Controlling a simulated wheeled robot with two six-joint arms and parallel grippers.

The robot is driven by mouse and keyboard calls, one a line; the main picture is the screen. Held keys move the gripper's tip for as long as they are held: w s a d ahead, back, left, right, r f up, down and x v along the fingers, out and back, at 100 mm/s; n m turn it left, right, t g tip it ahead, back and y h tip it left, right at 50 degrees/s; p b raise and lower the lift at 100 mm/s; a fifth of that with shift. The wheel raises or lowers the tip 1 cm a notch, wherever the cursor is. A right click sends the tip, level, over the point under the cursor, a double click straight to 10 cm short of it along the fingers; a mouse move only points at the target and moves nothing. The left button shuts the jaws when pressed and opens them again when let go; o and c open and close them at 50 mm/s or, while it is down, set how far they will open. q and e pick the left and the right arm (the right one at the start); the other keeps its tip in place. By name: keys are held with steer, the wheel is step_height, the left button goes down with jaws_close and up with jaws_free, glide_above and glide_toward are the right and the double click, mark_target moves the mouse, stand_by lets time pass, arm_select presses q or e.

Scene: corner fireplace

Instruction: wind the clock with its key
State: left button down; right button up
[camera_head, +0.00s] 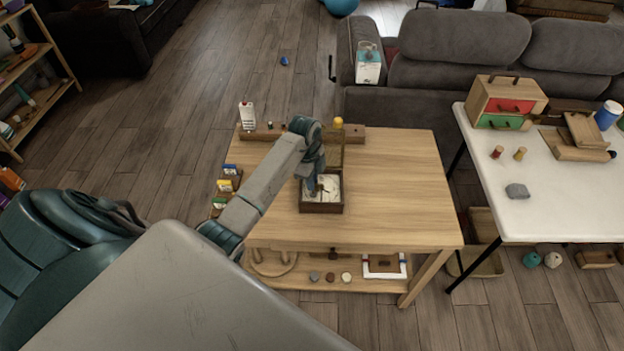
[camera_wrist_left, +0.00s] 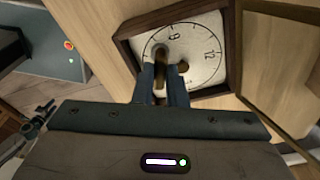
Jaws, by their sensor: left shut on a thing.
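The clock is an open dark wooden box (camera_head: 322,208) with a white dial, lying face up on the wooden table. My left gripper (camera_head: 316,189) reaches down over the dial. My right gripper is not in view.
The wooden table (camera_head: 400,185) is clear to the right of the clock. A wooden rail with small items runs along its back edge. Its lower shelf (camera_head: 320,278) holds more objects. A white table (camera_head: 560,210) with a drawer box (camera_head: 505,102) stands at the right.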

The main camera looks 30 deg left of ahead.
arm_select(q)
steer(key=m, duration=0.2)
steer(key=shift+m+b, duration=0.3)
steer(key=shift+m, duration=0.1)
steer(key=shift+m, duration=0.3)
steer(key=shift+f+m+g, duration=0.1)
steer(key=shift+m+g, duration=0.2)
steer(key=shift+m, duration=1.2)
